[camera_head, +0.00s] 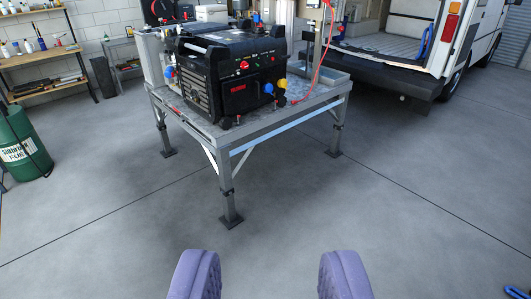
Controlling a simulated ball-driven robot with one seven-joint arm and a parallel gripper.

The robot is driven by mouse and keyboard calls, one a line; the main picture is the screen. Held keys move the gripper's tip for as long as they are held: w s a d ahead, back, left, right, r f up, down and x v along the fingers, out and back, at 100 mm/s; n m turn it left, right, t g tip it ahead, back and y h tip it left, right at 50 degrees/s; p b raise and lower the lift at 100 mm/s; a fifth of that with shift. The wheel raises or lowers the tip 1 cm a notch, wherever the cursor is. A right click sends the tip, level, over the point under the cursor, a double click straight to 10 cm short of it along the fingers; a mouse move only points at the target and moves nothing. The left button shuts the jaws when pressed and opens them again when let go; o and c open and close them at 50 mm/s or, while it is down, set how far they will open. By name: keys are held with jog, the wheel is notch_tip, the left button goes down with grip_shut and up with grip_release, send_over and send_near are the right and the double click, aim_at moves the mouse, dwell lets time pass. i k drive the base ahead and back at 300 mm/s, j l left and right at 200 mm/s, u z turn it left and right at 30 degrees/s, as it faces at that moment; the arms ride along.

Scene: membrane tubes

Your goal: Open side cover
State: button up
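A black boxy machine (232,72) with red, blue and yellow fittings stands on a grey metal table (245,128). Its left side has a louvred panel (194,90), and its front has a dark panel with a red mark (238,95). I cannot tell which panel is the side cover; none looks open. My gripper (270,275) shows as two purple padded fingers at the bottom edge, spread wide with bare floor between them. It is open, empty and well apart from the machine and table.
A white van (480,30) with an open rear and dark bumper (385,72) stands at the upper right. A green drum (22,145) and shelves (45,55) are at the left. A red cable (322,60) hangs by the table.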

aim_at(243, 92)
jog(key=i, duration=3.3)
jog(key=i+z, duration=0.15)
jog(key=i, duration=0.45)
jog(key=i+j+z, duration=0.2)
jog(key=i, duration=0.4)
